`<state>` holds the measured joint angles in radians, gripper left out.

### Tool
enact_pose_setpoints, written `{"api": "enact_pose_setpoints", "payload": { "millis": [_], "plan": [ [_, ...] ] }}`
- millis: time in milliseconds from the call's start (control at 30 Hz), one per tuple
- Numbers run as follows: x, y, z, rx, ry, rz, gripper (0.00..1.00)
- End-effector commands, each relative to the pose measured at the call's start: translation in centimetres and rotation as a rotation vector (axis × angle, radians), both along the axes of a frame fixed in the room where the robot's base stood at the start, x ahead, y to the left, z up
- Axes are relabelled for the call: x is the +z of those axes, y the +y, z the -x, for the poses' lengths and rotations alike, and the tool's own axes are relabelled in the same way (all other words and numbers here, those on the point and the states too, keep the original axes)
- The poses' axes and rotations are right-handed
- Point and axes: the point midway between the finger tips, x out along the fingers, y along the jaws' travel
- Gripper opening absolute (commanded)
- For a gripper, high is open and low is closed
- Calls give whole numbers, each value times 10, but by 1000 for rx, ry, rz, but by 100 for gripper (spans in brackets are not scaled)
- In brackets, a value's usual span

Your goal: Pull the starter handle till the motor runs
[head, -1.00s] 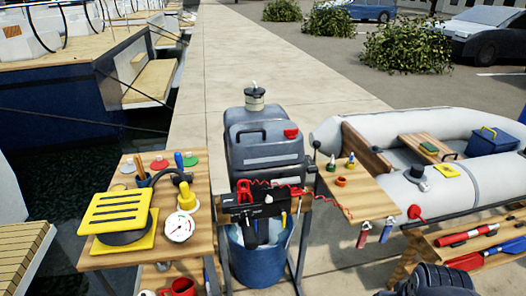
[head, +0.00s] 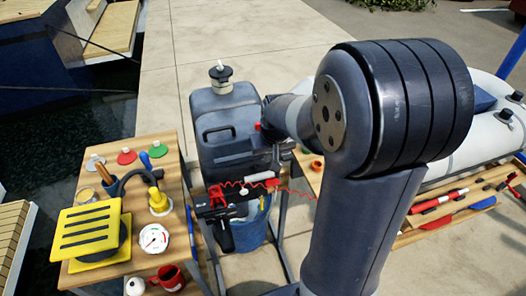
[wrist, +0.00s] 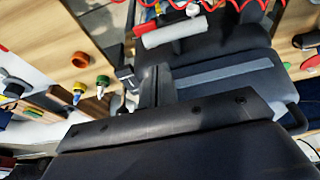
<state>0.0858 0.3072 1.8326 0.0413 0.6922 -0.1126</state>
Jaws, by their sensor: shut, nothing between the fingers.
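The grey motor (head: 225,145) stands upright on its stand. A black handle (head: 215,130) on the front of its cowl looks like the starter handle; it sits against the cowl. In the wrist view the cowl's striped front (wrist: 230,70) lies beyond my gripper (wrist: 155,85). My gripper is shut and empty, pointing toward the motor's side. A dark loop at the right edge of the wrist view may be the handle, but I cannot tell. In the head view my wrist hides most of my gripper, which is right of the motor and apart from the handle.
A red coiled cord (head: 235,186) and a pale tiller grip (head: 259,178) are at the motor's front. Right, behind my arm, are a shelf and an inflatable boat.

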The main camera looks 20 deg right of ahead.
Motion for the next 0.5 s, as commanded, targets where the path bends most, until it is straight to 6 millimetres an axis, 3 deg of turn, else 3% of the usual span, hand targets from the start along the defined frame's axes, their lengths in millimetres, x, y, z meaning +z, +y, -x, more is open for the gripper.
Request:
{"api": "enact_pose_setpoints", "payload": {
  "millis": [300,500],
  "plan": [
    [-51,0,-15,0,5,-1,0],
    [-68,0,-21,1,2,0,0]
  ]
}}
